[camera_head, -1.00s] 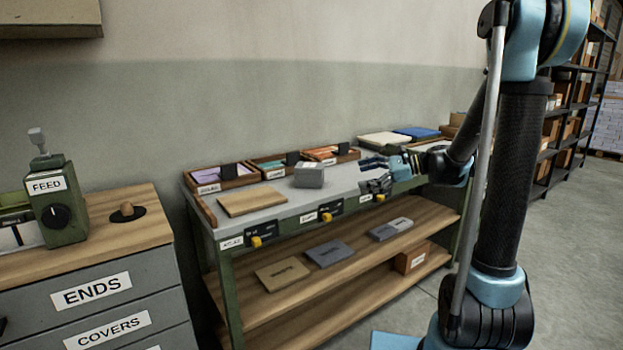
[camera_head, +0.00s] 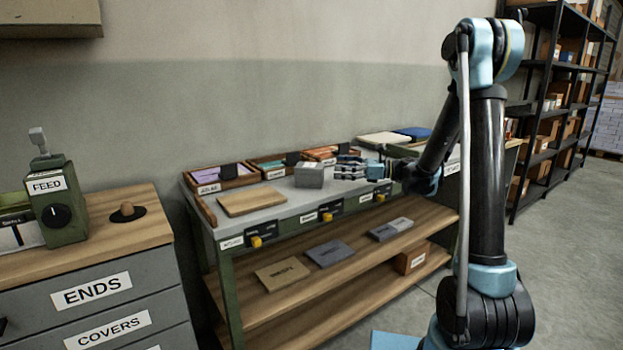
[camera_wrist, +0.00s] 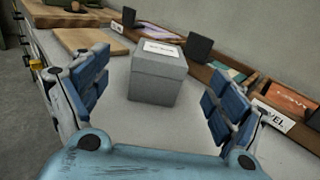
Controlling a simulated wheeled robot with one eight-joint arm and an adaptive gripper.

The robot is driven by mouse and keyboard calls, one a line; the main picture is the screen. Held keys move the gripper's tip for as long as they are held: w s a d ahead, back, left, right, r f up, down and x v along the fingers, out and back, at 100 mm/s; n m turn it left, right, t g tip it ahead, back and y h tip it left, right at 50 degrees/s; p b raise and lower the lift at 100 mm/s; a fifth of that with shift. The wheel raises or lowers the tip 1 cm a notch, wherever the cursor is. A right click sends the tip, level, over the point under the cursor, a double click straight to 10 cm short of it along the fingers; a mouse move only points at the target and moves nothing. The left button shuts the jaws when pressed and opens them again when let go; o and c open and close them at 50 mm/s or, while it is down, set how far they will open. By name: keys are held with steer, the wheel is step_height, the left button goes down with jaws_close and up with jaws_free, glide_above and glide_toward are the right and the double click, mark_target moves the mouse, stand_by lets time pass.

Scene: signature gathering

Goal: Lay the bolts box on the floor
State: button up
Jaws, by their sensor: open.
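A grey box (camera_head: 309,175) with a lid stands upright on the grey bench top (camera_head: 285,208). In the wrist view the same box (camera_wrist: 157,80) shows a white label on its lid, too small to read, so I cannot confirm it is the bolts box. My gripper (camera_head: 345,167) is open and empty, just right of the box in the head view. In the wrist view the gripper's fingers (camera_wrist: 160,75) are spread to either side, with the box ahead between them and clear space around it. The grey floor (camera_head: 570,240) shows at the right.
Shallow wooden trays (camera_head: 222,178) line the back of the bench, and a wooden board (camera_head: 252,202) lies left of the box. The lower shelf (camera_head: 330,290) holds flat packs and a brown box (camera_head: 412,258). A drawer cabinet (camera_head: 95,265) stands left. Black racks stand at the right.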

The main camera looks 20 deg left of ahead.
mark_target(310, 165)
steer(key=a, duration=0.5)
steer(key=shift+s+a, duration=0.2)
steer(key=shift+a, duration=0.2)
steer(key=shift+s+a+f, duration=0.1)
steer(key=shift+a+f, duration=0.1)
steer(key=shift+a, duration=1.1)
steer(key=shift+a+f, duration=0.2)
steer(key=shift+a, duration=1.1)
steer(key=c, duration=1.4)
steer(key=shift+r, duration=0.1)
